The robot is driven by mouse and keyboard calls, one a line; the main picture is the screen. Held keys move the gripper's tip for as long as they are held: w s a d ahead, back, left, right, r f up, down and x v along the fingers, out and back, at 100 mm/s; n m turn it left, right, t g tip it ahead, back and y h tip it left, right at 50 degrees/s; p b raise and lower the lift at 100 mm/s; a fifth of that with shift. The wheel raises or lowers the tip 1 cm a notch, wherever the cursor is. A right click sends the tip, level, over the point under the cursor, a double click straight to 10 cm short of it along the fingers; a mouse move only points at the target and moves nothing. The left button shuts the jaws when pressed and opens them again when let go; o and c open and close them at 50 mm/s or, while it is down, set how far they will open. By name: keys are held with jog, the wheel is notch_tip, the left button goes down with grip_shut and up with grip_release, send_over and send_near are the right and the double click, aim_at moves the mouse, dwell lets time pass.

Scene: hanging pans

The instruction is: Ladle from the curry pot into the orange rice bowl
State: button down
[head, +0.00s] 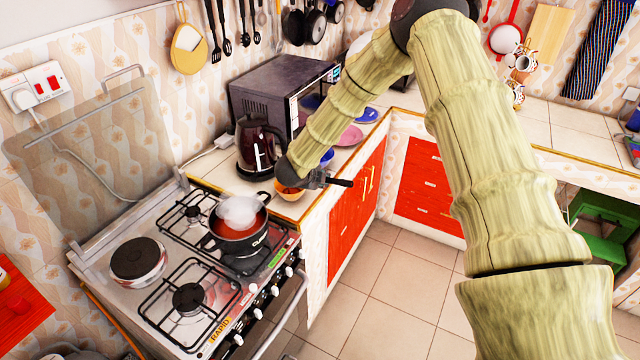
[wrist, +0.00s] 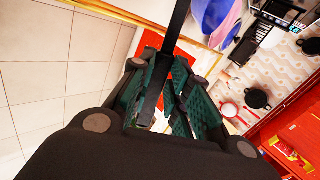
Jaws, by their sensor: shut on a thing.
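The curry pot (head: 238,238) is black and stands on a stove burner, with red-orange curry and white steam at its top. The orange rice bowl (head: 292,194) sits on the counter to the right of the pot, partly hidden by my arm. My gripper (head: 322,180) is beside the bowl, at the counter's edge. It is shut on a black handle (head: 341,182), likely the ladle's, which sticks out to the right. In the wrist view the green-padded fingers (wrist: 168,82) close around the dark handle (wrist: 178,22). The ladle's scoop is hidden, and I cannot tell what it holds.
A dark kettle (head: 258,148) and a microwave (head: 270,98) stand behind the bowl. A pink plate (head: 349,136) and blue dishes lie on the counter beyond my gripper. The stove's other burners (head: 138,260) are empty. Floor (head: 390,290) in front is clear.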

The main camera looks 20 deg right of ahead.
jog(key=t+h+b, duration=0.1)
jog(key=b, duration=0.2)
jog(key=f+t+h+b, duration=0.1)
jog(key=t+h+b, duration=0.1)
jog(key=b, duration=0.1)
jog(key=shift+a+n+t+b, duration=0.2)
jog(key=shift+n+t+b, duration=0.1)
jog(key=shift+n+b, duration=0.1)
jog(key=t+h+b, duration=0.1)
jog(key=b, duration=0.2)
jog(key=t+h+b, duration=0.1)
jog(key=t+b, duration=0.1)
jog(key=b, duration=0.2)
jog(key=n+t+b, duration=0.1)
jog(key=b, duration=0.2)
jog(key=shift+s+d+f+t+h+b, duration=0.1)
jog(key=shift+s+f+t+h+b, duration=0.05)
jog(key=shift+f+t+h+b, duration=0.25)
jog(key=shift+r, duration=0.2)
dwell(0.4)
dwell(1.3)
notch_tip(320, 180, up, 4)
dwell(0.6)
